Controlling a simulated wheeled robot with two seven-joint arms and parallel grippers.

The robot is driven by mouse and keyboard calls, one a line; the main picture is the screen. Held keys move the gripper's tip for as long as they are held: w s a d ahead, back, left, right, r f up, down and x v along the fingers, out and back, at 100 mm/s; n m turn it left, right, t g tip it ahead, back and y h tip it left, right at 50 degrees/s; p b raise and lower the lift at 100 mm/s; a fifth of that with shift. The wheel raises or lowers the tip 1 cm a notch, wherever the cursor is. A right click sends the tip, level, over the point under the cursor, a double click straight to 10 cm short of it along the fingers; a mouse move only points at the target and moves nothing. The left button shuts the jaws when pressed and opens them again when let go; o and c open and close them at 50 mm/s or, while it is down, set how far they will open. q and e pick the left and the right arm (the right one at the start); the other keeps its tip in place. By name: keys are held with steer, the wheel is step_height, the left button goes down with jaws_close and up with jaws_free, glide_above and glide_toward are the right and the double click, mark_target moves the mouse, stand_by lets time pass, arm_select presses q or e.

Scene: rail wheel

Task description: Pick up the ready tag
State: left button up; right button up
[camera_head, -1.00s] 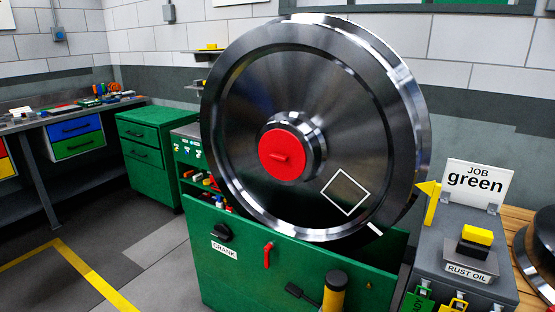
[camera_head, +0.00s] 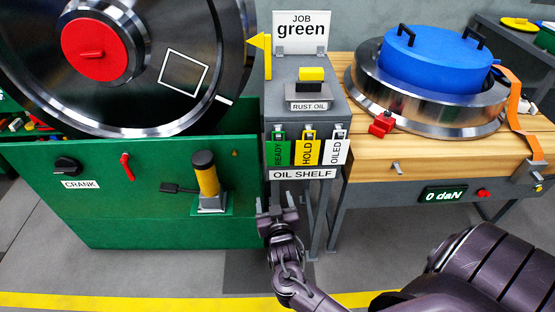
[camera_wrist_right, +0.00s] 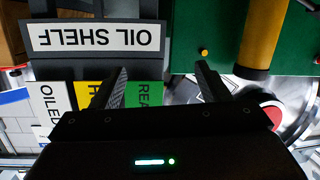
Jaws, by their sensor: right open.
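The green READY tag (camera_head: 278,153) hangs by a clip on the front of the grey oil shelf (camera_head: 277,103), leftmost of three tags. Beside it hang the yellow HOLD tag (camera_head: 307,153) and the white OILED tag (camera_head: 335,152). My right gripper (camera_head: 277,202) is open and empty, just below and in front of the READY tag. In the right wrist view, upside down, the READY tag (camera_wrist_right: 150,95) shows between the open fingers (camera_wrist_right: 162,70), nearer the left finger, which partly hides the tags. My left gripper is out of view.
The OIL SHELF label (camera_head: 302,174) sits just below the tags. A wooden bench (camera_head: 420,155) with a blue-topped wheel stands at right.

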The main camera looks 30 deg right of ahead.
mark_target(278, 152)
step_height(278, 152, up, 9)
steer(key=d+m+t+h, duration=0.1)
steer(key=d+m+h, duration=0.1)
steer(key=m, duration=0.1)
steer(key=x, duration=0.5)
steer(key=r+x, duration=0.1)
steer(key=x, duration=0.2)
steer(key=shift+w, duration=0.1)
steer(key=shift+c, duration=0.4)
steer(key=c, duration=0.5)
